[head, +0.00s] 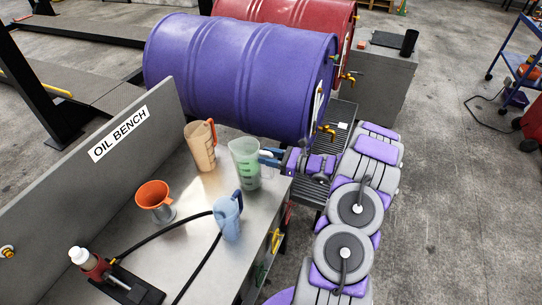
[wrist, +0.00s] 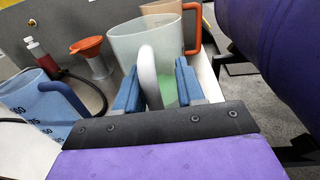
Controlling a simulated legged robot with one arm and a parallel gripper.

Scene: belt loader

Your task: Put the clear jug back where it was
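The clear jug (head: 245,165) stands upright at the bench's far right edge, pale and see-through with green in its lower part. In the wrist view the clear jug (wrist: 130,45) is straight ahead, its white handle (wrist: 148,62) toward me. My gripper (wrist: 158,82) has its two blue fingers on either side of this handle. A gap shows between the handle and the right finger; the left finger is close to it, and contact is unclear. In the head view my gripper (head: 270,157) is at the jug's right side, its fingertips partly hidden.
On the oil bench (head: 185,235) are an orange-handled jug (head: 200,148), a blue jug (head: 228,218), an orange funnel (head: 154,196), a red bottle (head: 92,264) and a black hose. A purple drum (head: 240,75) lies close behind. Bare bench shows between the funnel and jugs.

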